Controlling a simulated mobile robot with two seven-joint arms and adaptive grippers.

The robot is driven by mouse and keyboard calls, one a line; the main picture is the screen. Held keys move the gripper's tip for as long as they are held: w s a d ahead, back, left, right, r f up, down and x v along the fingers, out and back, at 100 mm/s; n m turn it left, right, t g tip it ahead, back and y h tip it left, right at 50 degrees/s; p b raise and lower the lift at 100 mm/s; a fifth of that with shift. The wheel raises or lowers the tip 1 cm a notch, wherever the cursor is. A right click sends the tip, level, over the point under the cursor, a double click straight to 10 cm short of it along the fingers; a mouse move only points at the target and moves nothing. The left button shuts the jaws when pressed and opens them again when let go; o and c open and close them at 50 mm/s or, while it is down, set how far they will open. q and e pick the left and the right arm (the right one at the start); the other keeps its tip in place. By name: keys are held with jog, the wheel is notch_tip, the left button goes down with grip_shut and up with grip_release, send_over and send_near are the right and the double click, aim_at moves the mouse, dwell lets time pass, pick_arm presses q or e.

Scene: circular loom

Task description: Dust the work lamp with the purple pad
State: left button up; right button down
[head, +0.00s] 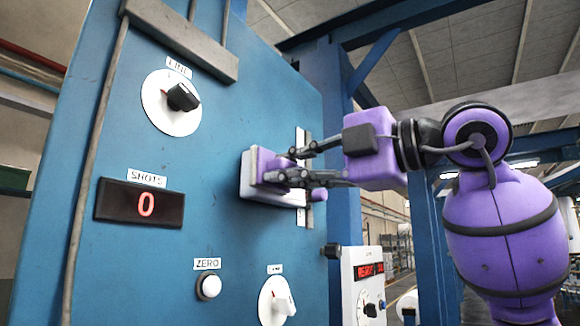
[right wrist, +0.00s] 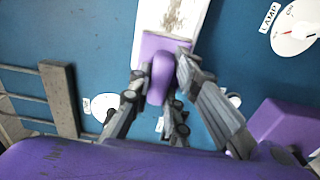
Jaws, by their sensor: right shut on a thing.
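The work lamp (head: 247,188) is a pale, box-like fixture standing out from the blue panel in the middle of the head view. In the right wrist view its white face (right wrist: 145,28) runs up to the top edge, with a brownish dusty patch above the pad. My right gripper (head: 268,178) is shut on the purple pad (head: 263,160), holding it at the lamp's face. In the right wrist view the pad (right wrist: 150,45) overlaps the white face, its rounded handle between my fingers (right wrist: 160,95). I cannot tell whether the pad touches. My left gripper is out of view.
The blue panel (head: 130,120) carries a dial (head: 165,115), a SHOTS display (head: 140,203) reading 0, a ZERO button (head: 209,286) and a lower dial (head: 276,302). A metal rail (head: 180,38) crosses its top. A white control box (head: 362,290) stands right of the panel.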

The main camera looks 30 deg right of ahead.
jog(key=shift+w+d, duration=2.45)
jog(key=shift+d, duration=3.35)
jog(key=shift+s+a, duration=0.65)
jog(key=shift+a, duration=0.95)
jog(key=shift+s+a, duration=0.65)
jog(key=shift+a, duration=0.95)
jog(key=shift+s+a, duration=0.65)
jog(key=shift+a, duration=0.95)
jog(key=shift+s+a+p, duration=0.2)
jog(key=shift+s+a, duration=0.15)
jog(key=shift+a, duration=0.45)
jog(key=shift+s+a+p, duration=0.15)
jog(key=shift+s+a, duration=0.15)
jog(key=shift+a, duration=0.45)
